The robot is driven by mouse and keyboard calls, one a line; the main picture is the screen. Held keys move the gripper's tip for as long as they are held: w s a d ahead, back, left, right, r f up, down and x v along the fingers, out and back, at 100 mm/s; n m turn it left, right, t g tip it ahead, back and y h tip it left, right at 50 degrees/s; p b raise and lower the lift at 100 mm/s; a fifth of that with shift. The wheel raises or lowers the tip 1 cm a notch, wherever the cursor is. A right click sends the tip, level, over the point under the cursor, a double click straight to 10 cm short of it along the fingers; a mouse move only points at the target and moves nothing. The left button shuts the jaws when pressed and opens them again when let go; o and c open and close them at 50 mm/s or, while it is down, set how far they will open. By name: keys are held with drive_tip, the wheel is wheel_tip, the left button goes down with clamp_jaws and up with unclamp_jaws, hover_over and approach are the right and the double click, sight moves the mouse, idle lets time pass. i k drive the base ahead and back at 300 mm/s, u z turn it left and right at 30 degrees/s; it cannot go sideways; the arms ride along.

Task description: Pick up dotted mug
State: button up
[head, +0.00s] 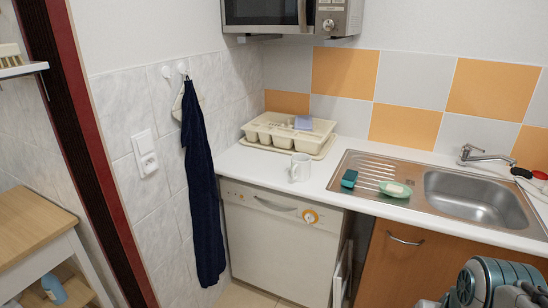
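A white mug (300,167) stands upright on the white countertop, near its front edge and left of the sink. Its handle points to the left and front. It is too small here to tell whether it has dots. Part of my arm shows at the bottom right corner, in front of the wooden cabinet. My gripper's fingers are not in view, and nothing touches the mug.
A cream dish rack (256,129) stands behind the mug. Right of it, a steel sink (345,178) holds a teal sponge (349,178) and a green soap dish (395,189) on its rim. A microwave (285,17) hangs above. A dark towel (201,200) hangs at left.

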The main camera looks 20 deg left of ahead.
sight(300, 163)
drive_tip(key=u, duration=0.55)
drive_tip(key=i, duration=1.35)
drive_tip(key=u, duration=0.45)
